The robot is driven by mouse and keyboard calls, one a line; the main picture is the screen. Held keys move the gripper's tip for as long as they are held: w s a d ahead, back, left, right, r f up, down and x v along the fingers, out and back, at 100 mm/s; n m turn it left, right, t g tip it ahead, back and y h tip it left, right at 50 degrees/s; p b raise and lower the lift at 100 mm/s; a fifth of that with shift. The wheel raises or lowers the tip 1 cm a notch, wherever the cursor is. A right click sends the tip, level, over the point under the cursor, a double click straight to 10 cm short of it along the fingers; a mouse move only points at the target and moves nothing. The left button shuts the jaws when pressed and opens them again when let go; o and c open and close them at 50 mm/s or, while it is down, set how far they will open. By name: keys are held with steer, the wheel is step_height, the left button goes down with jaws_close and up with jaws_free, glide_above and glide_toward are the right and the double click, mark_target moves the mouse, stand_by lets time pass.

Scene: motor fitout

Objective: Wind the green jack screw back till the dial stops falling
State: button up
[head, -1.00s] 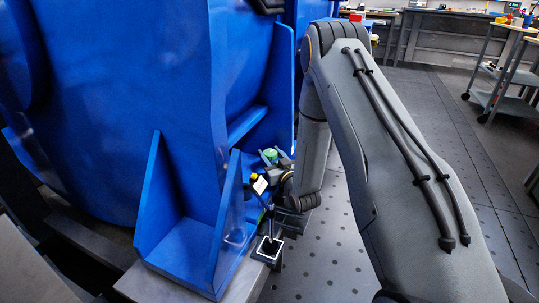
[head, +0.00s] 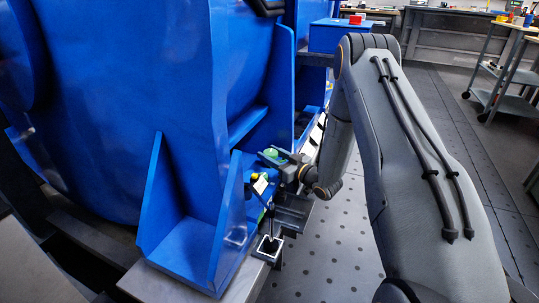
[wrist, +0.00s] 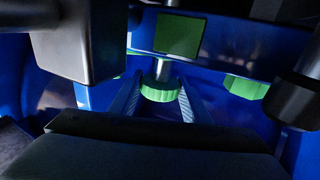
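The green jack screw (wrist: 160,92) has a ribbed round head on a grey shank and shows between my finger pads in the wrist view. In the head view its green top (head: 271,153) sits low by the blue motor foot. My gripper (head: 280,160) reaches it from the right. In the wrist view the fingers of my gripper (wrist: 159,98) stand either side of the head, very near it; I cannot tell whether they press on it. The dial (head: 260,185) stands just in front on a stand with a dark base (head: 268,247); its reading is too small to make out.
The blue motor housing (head: 120,90) and its ribbed foot (head: 185,240) fill the left side. A second green block (wrist: 246,87) and a green square (wrist: 178,36) show near the jack screw. The perforated floor (head: 330,250) is open at right; a cart (head: 497,75) stands far right.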

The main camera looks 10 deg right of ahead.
mark_target(276, 157)
steer(key=o, duration=0.4)
steer(key=shift+p+v, duration=1.1)
steer(key=shift+v, duration=2.85)
